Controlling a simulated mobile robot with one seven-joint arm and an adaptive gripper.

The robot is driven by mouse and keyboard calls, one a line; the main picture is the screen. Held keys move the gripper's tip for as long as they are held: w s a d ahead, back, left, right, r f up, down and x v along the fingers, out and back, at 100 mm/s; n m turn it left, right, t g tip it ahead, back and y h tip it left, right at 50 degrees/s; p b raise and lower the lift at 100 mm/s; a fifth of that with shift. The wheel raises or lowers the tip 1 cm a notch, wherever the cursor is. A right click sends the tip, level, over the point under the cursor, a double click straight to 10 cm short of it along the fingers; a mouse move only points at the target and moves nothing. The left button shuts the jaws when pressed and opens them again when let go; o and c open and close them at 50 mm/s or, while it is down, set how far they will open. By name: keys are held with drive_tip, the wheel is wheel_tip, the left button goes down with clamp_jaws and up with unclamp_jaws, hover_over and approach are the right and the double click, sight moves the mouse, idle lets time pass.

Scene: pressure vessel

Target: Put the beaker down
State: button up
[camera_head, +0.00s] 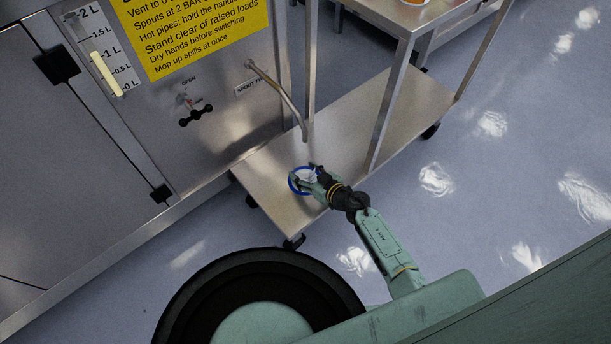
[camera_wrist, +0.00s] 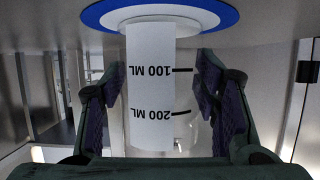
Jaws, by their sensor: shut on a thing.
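The beaker (camera_wrist: 152,88) is clear, with a white strip marked 100 ML and 200 ML. It appears inverted in the wrist view, with the lower mark toward the top of the picture. My gripper (camera_wrist: 155,100) is shut on it, one dark finger on each side. The beaker's base is at a blue-ringed white disc (camera_wrist: 100,14) on the cart's lower shelf; I cannot tell whether it touches. In the head view my gripper (camera_head: 313,176) is over the blue ring (camera_head: 292,183), and the beaker is hard to make out there.
The steel cart's lower shelf (camera_head: 345,130) is mostly bare. A thin spout pipe (camera_head: 285,97) hangs from the vessel panel just beyond my gripper. A cart leg (camera_head: 388,100) stands to the right. The yellow sign (camera_head: 195,30) and tap handle (camera_head: 195,114) are on the panel.

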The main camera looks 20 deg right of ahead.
sight(311, 177)
drive_tip(key=o, duration=1.1)
drive_tip(key=shift+o, duration=0.2)
drive_tip(key=shift+s+d+r, duration=0.1)
drive_tip(key=shift+s+r, duration=0.05)
drive_tip(key=v, duration=0.7)
drive_tip(key=shift+s+p, duration=0.1)
drive_tip(key=shift+p, duration=0.25)
